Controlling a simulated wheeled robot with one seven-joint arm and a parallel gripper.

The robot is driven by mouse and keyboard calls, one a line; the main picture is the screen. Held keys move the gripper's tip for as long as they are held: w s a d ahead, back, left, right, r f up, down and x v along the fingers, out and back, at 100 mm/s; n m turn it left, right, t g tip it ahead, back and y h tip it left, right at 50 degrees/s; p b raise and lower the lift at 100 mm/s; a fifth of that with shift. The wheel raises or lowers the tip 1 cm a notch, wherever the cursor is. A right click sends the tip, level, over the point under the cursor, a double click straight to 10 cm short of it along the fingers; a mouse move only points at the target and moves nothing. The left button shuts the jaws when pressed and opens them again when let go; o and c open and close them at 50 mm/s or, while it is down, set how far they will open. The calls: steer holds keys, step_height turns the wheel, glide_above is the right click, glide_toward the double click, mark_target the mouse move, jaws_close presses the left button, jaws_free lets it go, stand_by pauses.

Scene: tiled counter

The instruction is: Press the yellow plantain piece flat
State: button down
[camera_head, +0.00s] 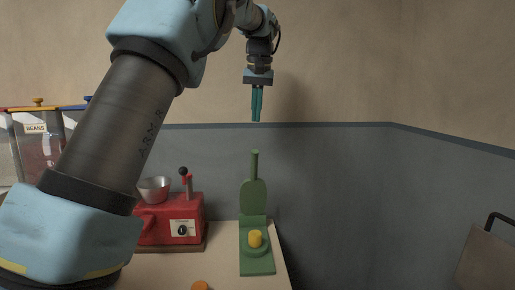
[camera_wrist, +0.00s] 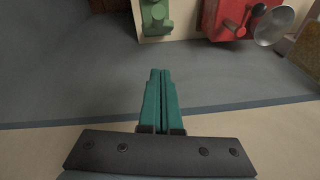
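The yellow plantain piece (camera_head: 255,238) sits upright on the round base pad of the green press (camera_head: 257,266) on the counter. The press's lid and handle (camera_head: 254,190) stand raised behind the piece, so the press is open. My gripper (camera_head: 256,119) is high above the press, pointing down, with its teal fingers together and nothing seen between them. In the wrist view the fingers (camera_wrist: 161,75) also lie side by side, closed. The green press (camera_wrist: 155,18) shows at the top edge there, partly cut off; the plantain piece cannot be made out in that view.
A red machine (camera_head: 172,220) with a metal bowl (camera_head: 154,188) and a lever stands left of the press. An orange round thing (camera_head: 200,285) lies at the front edge. Bins, one labelled BEANS (camera_head: 36,128), are at far left. A brown panel with a black handle (camera_head: 487,262) is at right.

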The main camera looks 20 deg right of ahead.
steer(key=shift+s+a+f+p, duration=0.1)
steer(key=shift+s+f+p, duration=0.1)
steer(key=shift+f, duration=1.6)
steer(key=shift+s+a+f+p, duration=0.1)
steer(key=shift+s+f+p, duration=0.15)
steer(key=shift+f, duration=1.5)
steer(key=shift+s+a+f+p, duration=0.1)
steer(key=shift+s+f+p, duration=0.1)
steer(key=shift+f, duration=1.6)
